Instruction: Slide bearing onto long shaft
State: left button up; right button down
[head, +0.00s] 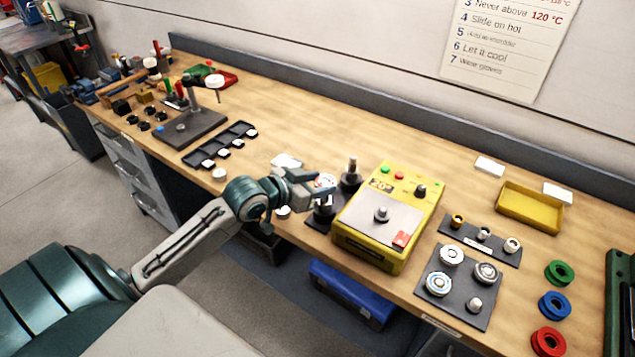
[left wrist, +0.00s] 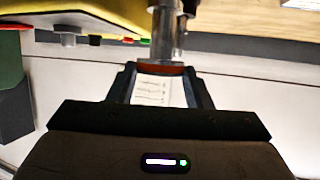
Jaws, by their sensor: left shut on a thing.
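My left gripper (head: 318,186) is shut on a small light ring-like part, which I take to be the bearing (head: 325,181); the fingers hide much of it. It is over a dark stand (head: 322,220) with a bright upright shaft (head: 326,207), left of the yellow box. In the left wrist view a silver shaft (left wrist: 165,35) stands at the fingertips (left wrist: 163,72), with a reddish-brown band (left wrist: 160,68) between them. I cannot tell whether the bearing is around the shaft or just above it. My right gripper is not in view.
The yellow machine (head: 370,245) with buttons stands close right of the gripper. A dark stand with a post (head: 351,175) is just behind. A grey plate (head: 462,303) carries several round parts. A black tray (head: 205,152) lies left. The bench behind the yellow machine is clear.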

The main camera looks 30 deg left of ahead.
pick_arm(q)
jog(key=o, duration=1.1)
jog(key=shift+s+a+r, duration=0.2)
jog(key=shift+s+a, duration=0.05)
jog(key=shift+s, duration=0.35)
jog(key=p+v, duration=0.4)
jog(key=v, duration=0.5)
jog(key=shift+s+r+p, duration=0.15)
jog(key=shift+s+p, duration=0.1)
jog(key=shift+p, duration=0.15)
